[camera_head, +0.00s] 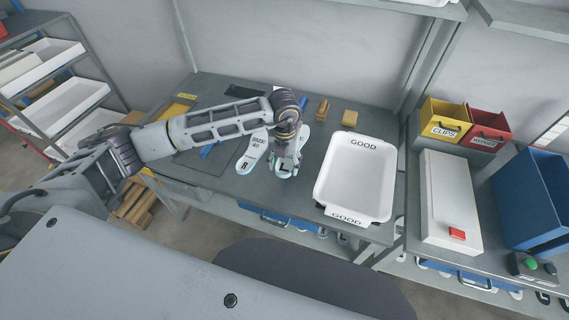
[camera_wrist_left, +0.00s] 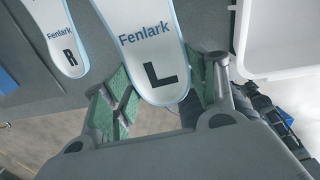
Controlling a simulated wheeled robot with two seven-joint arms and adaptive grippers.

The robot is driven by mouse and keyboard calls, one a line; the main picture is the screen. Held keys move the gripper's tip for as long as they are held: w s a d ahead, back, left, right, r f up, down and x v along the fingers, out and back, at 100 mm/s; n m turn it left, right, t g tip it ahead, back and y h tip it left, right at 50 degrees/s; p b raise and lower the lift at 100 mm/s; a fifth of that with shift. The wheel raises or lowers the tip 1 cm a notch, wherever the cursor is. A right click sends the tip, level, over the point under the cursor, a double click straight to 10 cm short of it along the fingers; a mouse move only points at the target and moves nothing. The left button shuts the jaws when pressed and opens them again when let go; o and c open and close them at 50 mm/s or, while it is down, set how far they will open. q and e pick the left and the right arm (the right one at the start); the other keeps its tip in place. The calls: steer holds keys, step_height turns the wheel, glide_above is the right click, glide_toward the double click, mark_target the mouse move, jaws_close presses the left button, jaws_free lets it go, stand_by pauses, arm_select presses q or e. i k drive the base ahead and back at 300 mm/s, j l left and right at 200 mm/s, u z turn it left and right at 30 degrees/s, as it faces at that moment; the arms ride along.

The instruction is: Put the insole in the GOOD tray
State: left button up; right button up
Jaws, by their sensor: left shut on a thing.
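The insole marked L (camera_head: 283,169) is pale with a blue rim. In the wrist view this insole (camera_wrist_left: 147,45) sits with its heel between the green finger pads of my left gripper (camera_wrist_left: 160,95). My left gripper (camera_head: 287,153) is shut on it over the grey table, partly hiding it in the head view. A matching insole marked R (camera_head: 251,157) lies just to the left; it also shows in the wrist view (camera_wrist_left: 62,38). The white GOOD tray (camera_head: 350,182) stands to the right and looks empty.
Yellow blocks (camera_head: 350,118) lie at the back of the table (camera_head: 225,178). Right of the tray are a white box with a red button (camera_head: 450,200), a yellow CLIPS bin (camera_head: 443,122), a red bin (camera_head: 490,130) and a blue bin (camera_head: 530,200). A tray rack (camera_head: 65,105) stands left.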

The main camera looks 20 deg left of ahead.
mark_target(343, 175)
steer(key=j+z, duration=0.25)
steer(key=z, duration=0.15)
steer(key=j+z, duration=0.2)
steer(key=z, duration=0.2)
steer(key=k+j+z, duration=0.1)
steer(key=z, duration=0.3)
steer(key=k+j, duration=0.05)
steer(key=j, duration=0.05)
